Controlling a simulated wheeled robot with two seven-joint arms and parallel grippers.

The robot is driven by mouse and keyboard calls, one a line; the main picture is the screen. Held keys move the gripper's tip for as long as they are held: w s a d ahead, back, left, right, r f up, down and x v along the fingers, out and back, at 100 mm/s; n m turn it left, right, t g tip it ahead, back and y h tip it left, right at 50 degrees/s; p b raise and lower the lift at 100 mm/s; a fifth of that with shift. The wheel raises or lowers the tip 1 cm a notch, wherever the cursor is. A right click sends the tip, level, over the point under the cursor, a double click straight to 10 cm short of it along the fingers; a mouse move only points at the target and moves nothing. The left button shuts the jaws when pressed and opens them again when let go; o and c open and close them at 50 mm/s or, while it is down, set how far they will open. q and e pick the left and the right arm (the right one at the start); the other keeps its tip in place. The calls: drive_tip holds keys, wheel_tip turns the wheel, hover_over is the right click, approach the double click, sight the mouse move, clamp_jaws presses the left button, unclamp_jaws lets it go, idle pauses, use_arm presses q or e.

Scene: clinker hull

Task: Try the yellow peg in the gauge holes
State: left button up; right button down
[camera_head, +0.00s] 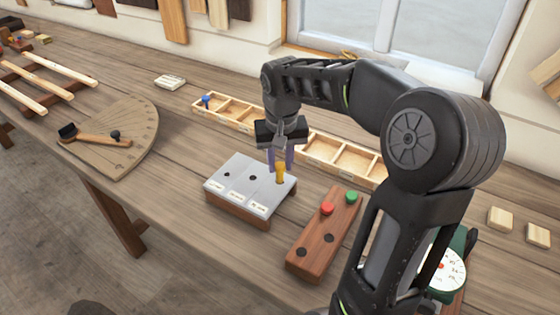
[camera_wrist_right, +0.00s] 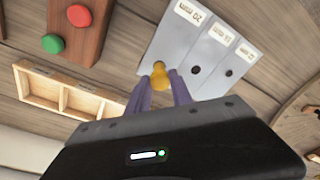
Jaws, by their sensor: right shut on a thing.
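The yellow peg (camera_head: 281,172) is held upright between the purple fingertips of my right gripper (camera_head: 282,158). It also shows in the right wrist view (camera_wrist_right: 160,78). The grey gauge block (camera_head: 238,188) stands on the bench under the gripper. Two of its dark holes show; the peg covers the place of the hole at the right end, beside the label that seems to read 20 mm (camera_wrist_right: 190,14). The peg's lower end meets the block's top there in the picture; I cannot tell how far it is in the hole. My left gripper is out of view.
A brown wooden block (camera_head: 309,246) with a red peg (camera_head: 327,208), a green peg (camera_head: 351,197) and two empty holes stands close right. Divided trays (camera_head: 340,160) lie behind. A dial gauge (camera_head: 440,272) is at right, a protractor board (camera_head: 135,150) at left.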

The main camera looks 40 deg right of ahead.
drive_tip(key=shift+f+b, duration=0.7)
drive_tip(key=shift+f, duration=0.3)
drive_tip(key=shift+r, duration=0.1)
idle(0.4)
drive_tip(key=shift+r+p, duration=2)
drive_tip(key=shift+r, duration=0.55)
drive_tip(key=shift+f, duration=0.1)
